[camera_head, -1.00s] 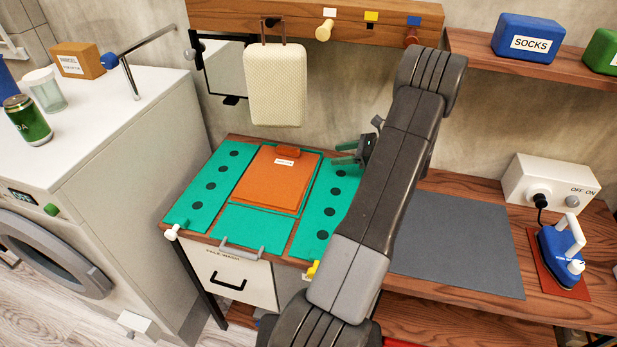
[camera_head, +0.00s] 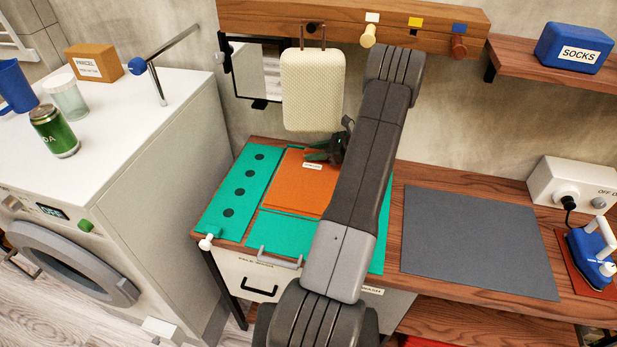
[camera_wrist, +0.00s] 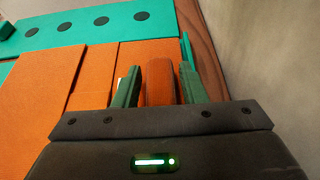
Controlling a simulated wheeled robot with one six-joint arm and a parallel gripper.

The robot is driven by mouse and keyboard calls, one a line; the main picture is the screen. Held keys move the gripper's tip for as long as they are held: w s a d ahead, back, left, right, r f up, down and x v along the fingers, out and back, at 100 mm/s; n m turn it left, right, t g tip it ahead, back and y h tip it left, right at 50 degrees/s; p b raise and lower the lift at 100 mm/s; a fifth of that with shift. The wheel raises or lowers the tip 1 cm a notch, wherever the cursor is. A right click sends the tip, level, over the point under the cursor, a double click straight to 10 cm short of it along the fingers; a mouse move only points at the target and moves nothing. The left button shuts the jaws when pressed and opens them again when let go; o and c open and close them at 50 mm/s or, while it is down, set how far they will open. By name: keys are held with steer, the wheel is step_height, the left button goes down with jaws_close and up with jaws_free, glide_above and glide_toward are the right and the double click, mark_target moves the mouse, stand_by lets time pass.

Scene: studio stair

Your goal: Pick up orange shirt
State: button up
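The orange shirt (camera_head: 293,190) lies folded flat, with a small white label, on the green folding board (camera_head: 283,228). It fills much of the left of the wrist view (camera_wrist: 40,75). My gripper (camera_head: 318,152) is at the shirt's back edge, partly hidden behind my arm in the head view. In the wrist view its green fingers (camera_wrist: 158,70) stand on either side of a raised orange ridge on the shirt, with narrow gaps showing. The gripper looks open around this ridge. My arm hides the board's right part.
The washing machine (camera_head: 130,170) is at left.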

steer(key=c, duration=0.7)
steer(key=shift+r, duration=0.1)
